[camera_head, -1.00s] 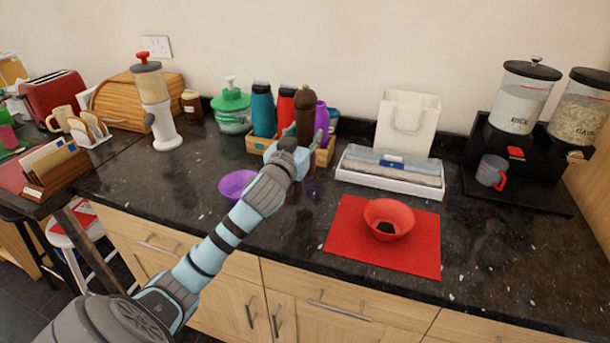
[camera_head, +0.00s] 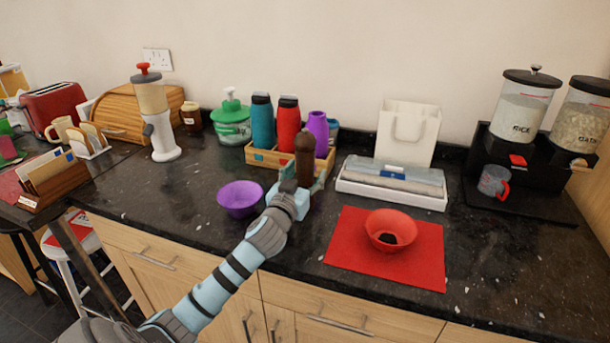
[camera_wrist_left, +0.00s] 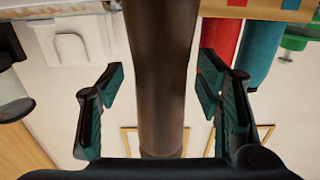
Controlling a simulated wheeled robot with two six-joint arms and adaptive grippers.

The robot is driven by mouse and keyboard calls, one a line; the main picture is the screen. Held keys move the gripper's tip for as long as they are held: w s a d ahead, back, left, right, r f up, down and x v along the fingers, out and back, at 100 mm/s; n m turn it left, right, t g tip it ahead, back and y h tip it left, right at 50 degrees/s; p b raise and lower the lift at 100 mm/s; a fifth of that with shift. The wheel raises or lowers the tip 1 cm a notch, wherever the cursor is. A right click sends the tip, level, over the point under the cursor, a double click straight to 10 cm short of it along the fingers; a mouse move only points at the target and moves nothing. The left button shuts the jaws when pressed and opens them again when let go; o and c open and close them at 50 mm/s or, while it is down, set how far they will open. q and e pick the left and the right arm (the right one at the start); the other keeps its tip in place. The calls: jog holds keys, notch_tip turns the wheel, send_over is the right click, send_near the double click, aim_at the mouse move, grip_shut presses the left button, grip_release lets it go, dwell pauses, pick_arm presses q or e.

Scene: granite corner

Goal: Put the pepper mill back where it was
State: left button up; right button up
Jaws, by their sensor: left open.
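The pepper mill (camera_head: 304,158) is dark brown and looks upright, in front of the wooden crate of bottles. Its lower part is hidden behind my left gripper (camera_head: 303,186). In the left wrist view, which is upside down, the pepper mill (camera_wrist_left: 161,70) runs between the two fingers of my left gripper (camera_wrist_left: 160,82). The fingers are open, one on each side of it, with a gap at least on the left of the picture. Whether its base touches the counter cannot be seen. My right gripper is not in view.
A wooden crate (camera_head: 262,157) with blue, red and purple bottles is just behind. A purple bowl (camera_head: 240,198) is close on the left. A white tray (camera_head: 390,190) and a red mat (camera_head: 350,255) with a red bowl (camera_head: 390,229) are on the right.

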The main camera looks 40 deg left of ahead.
pick_arm(q)
jog(key=v, duration=1.2)
jog(key=shift+f, duration=0.1)
